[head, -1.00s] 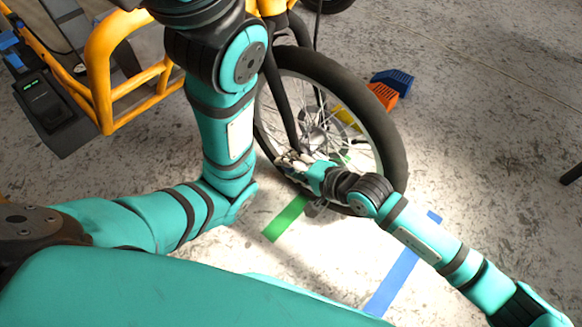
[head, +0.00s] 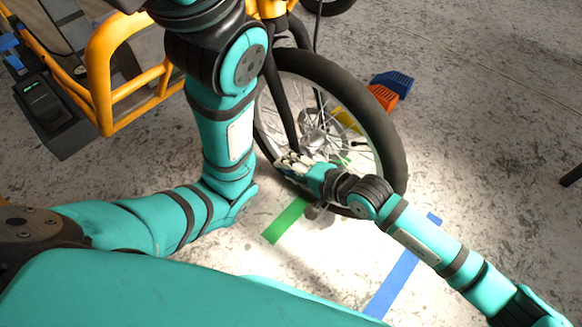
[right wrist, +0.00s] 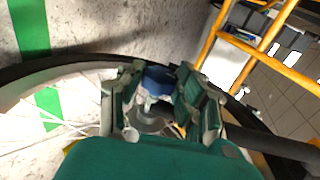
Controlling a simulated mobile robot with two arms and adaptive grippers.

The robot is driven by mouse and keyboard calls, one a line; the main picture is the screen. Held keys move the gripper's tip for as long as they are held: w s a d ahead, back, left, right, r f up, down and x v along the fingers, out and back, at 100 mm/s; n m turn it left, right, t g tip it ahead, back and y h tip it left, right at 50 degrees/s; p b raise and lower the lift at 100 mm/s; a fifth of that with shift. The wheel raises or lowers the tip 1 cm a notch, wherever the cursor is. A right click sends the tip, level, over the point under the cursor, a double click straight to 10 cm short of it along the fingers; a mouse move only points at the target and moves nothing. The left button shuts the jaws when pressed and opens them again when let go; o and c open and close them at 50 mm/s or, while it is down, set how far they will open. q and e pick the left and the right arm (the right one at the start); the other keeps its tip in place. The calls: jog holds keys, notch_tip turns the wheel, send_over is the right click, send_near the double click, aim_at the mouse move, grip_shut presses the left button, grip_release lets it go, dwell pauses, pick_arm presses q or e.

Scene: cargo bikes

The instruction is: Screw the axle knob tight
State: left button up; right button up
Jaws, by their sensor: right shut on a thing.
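The front wheel (head: 388,130) of the cargo bike stands upright in the black fork (head: 281,105). My right gripper (head: 290,160) is at the wheel's hub, by the lower end of the fork. In the right wrist view, my right gripper (right wrist: 163,92) is shut on a dark blue axle knob (right wrist: 158,80), with its fingers on both sides of the knob. A grey round part shows between the fingers below the knob. In the head view the fingers hide the knob. My left arm reaches up past the top edge, and its gripper is out of view.
The yellow bike frame (head: 103,75) stands at the upper left, close to my left arm. Orange (head: 383,97) and blue (head: 393,82) blocks lie behind the wheel. Green (head: 287,220) and blue (head: 403,268) tape strips mark the floor.

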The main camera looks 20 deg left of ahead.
jog(key=o, duration=1.2)
jog(key=shift+d+r, duration=0.1)
jog(key=shift+d, duration=0.15)
jog(key=v, duration=1.1)
jog(key=shift+s+d+r, duration=0.1)
jog(key=shift+d+r, duration=0.05)
jog(key=shift+d, duration=0.1)
